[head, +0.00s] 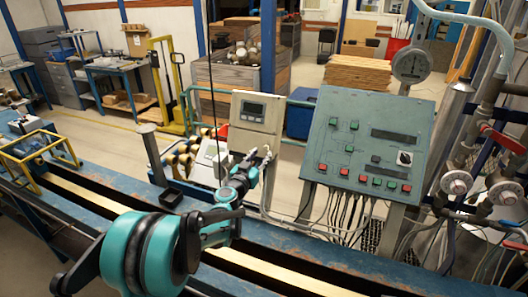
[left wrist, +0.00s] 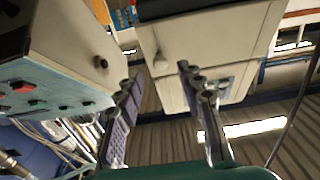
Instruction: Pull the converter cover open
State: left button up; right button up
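The converter (head: 255,112) is a beige box with a small dark display, standing behind the blue bench in the head view. In the left wrist view, its pale face (left wrist: 215,38) fills the upper middle, with a small round knob (left wrist: 160,62) at its lower left. My left gripper (head: 256,157) is at the lower edge of the converter in the head view. In the left wrist view the two fingers of the left gripper (left wrist: 160,82) are apart, with nothing visible between them. The knob appears just beyond the fingertips; I cannot tell any contact. My right gripper is not in view.
A grey-green control panel (head: 368,142) with red and green buttons stands close to the right of the gripper, with cables hanging below. Pipes and valves (head: 456,183) are at the far right. The blue bench (head: 290,252) runs below my arm.

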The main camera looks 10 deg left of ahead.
aim_at(266, 148)
pick_arm(q)
jog(key=w, duration=0.2)
jog(key=shift+w+d+f, duration=0.1)
jog(key=shift+w+d, duration=0.05)
jog(key=shift+w, duration=0.2)
jog(key=shift+w+d, duration=0.15)
jog(key=shift+w, duration=0.2)
grip_shut()
